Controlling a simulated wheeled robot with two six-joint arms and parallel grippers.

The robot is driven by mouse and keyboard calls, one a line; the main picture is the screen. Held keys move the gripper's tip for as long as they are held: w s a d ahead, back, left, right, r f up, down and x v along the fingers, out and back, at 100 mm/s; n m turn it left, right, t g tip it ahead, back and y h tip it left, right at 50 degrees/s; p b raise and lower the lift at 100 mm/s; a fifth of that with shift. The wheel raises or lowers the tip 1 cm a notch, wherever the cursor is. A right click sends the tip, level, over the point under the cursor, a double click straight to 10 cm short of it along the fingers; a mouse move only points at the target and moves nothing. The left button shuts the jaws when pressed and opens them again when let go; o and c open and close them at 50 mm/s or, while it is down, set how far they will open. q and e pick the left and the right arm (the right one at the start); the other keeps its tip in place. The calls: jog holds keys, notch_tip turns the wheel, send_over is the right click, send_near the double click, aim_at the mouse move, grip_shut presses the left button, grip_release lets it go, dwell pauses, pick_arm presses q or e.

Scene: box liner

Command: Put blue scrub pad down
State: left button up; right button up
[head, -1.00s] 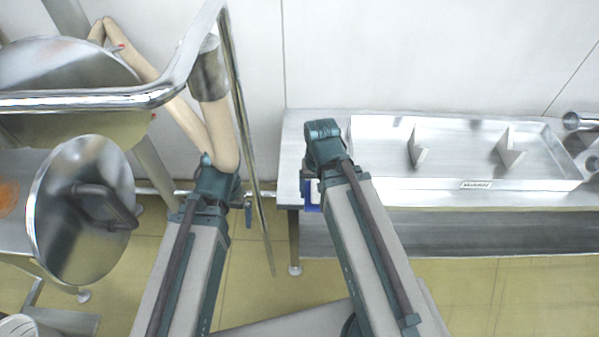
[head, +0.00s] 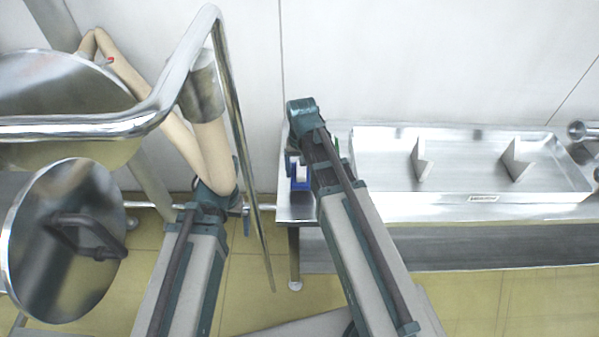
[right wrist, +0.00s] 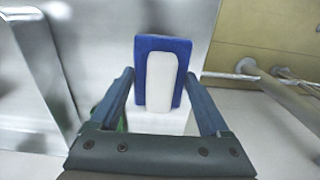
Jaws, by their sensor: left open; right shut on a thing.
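The blue scrub pad (right wrist: 142,80) has a white block on its face. In the right wrist view it sits between the two fingers of my right gripper (right wrist: 159,76), which is shut on it. In the head view the pad (head: 300,184) shows as a small blue patch beside my right wrist, over the left end of the steel bench (head: 300,212). I cannot tell whether it touches the bench. My left gripper (head: 208,203) is open by the beige tube (head: 190,140); its fingers are mostly hidden.
A shallow steel tray (head: 470,185) with two angled plates stands on the bench to the right of my right arm. A polished rail (head: 190,60) and round steel lids, one with a dark handle (head: 85,235), crowd the left side. The wall is close behind.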

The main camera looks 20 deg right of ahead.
aim_at(300, 175)
jog(key=shift+w+f, duration=0.1)
jog(key=shift+w, duration=0.6)
jog(key=shift+s+f+b, duration=0.1)
jog(key=shift+f+b, duration=0.15)
jog(key=shift+b, duration=0.05)
notch_tip(300, 175, down, 3)
jog(key=b, duration=0.3)
jog(key=shift+f, duration=0.1)
jog(key=o, duration=1.3)
